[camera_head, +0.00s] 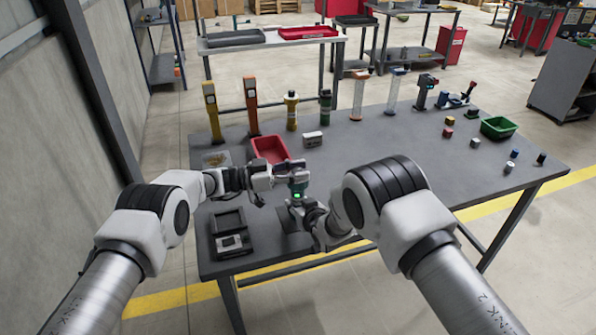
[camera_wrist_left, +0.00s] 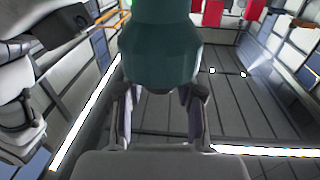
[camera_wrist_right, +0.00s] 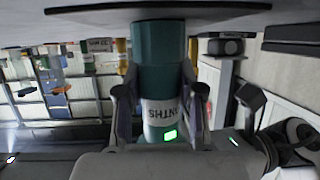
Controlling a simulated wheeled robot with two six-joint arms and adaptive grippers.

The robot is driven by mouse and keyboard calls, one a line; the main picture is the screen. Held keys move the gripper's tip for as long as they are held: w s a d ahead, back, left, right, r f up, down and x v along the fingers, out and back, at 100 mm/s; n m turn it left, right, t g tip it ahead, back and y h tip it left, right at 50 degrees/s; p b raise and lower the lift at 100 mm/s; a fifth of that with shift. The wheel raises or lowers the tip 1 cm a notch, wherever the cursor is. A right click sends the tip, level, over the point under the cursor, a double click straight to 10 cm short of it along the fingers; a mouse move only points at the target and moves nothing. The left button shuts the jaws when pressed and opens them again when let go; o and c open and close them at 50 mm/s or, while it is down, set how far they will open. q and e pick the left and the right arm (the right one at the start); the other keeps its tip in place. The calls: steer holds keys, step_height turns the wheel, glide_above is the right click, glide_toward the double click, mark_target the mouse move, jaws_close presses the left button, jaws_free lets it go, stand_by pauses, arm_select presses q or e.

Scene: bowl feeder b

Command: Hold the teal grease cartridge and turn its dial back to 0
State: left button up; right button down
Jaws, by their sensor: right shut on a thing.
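The teal grease cartridge (camera_head: 298,183) is upright above the near part of the table. Its lit green display and pale lettered band show in the right wrist view (camera_wrist_right: 158,60); the dial's reading is too small to read. My right gripper (camera_wrist_right: 157,95) is shut on the cartridge, with one finger on each side. My left gripper (camera_head: 276,172) is at the cartridge's upper part, coming from the left. In the left wrist view its fingers (camera_wrist_left: 160,100) stand apart below a wide teal faceted end (camera_wrist_left: 160,50). That end hides their tips, so contact is unclear.
A red bin (camera_head: 269,150) stands just behind the grippers. A dark tray (camera_head: 229,222) and a device lie at the near left. Several upright tools (camera_head: 252,105) line the back edge. A green bin (camera_head: 498,127) and small blocks are at the right. The table's middle right is clear.

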arm_select(q)
steer(key=shift+o, duration=0.3)
steer(key=shift+f, duration=0.1)
steer(key=v, duration=1.2)
steer(key=shift+s, duration=0.1)
steer(key=w+d+n+t, duration=0.1)
steer(key=d+t, duration=0.1)
steer(key=d, duration=0.2)
steer(key=d+n+t+y, duration=0.1)
steer(key=d+t, duration=0.1)
steer(key=d, duration=0.2)
steer(key=w+d+n+t+y, duration=0.1)
steer(key=d, duration=0.2)
steer(key=shift+w+d+f+n+t, duration=0.1)
steer(key=shift+w+d+n+t, duration=0.2)
steer(key=shift+d+n+t, duration=0.1)
